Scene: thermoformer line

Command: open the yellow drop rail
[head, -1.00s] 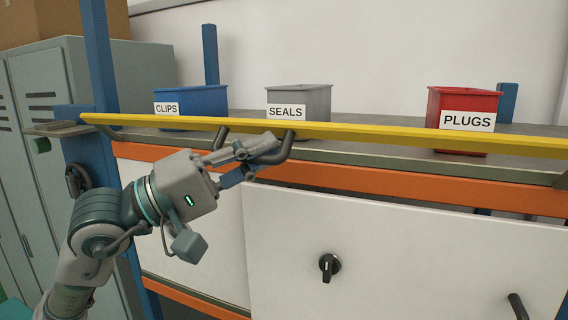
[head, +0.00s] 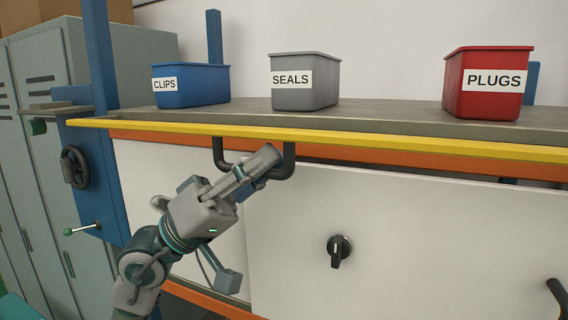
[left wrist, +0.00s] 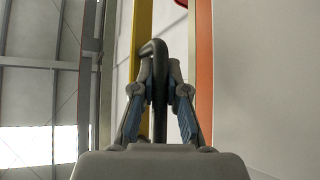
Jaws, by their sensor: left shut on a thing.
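The yellow drop rail (head: 400,142) runs across the front of the shelf, just below the shelf's front edge in the head view. A dark U-shaped handle (head: 290,160) hangs from its underside. My left gripper (head: 270,164) is shut on this handle near its right part. In the left wrist view the handle (left wrist: 158,75) stands between the two fingers of my left gripper (left wrist: 160,95), with the yellow rail (left wrist: 143,30) behind it. My right gripper is in neither view.
A blue CLIPS bin (head: 205,88), a grey SEALS bin (head: 318,85) and a red PLUGS bin (head: 500,90) stand on the shelf behind the rail. Below is a white panel (head: 440,230) with a black knob (head: 339,250). Grey lockers (head: 45,150) stand at the left.

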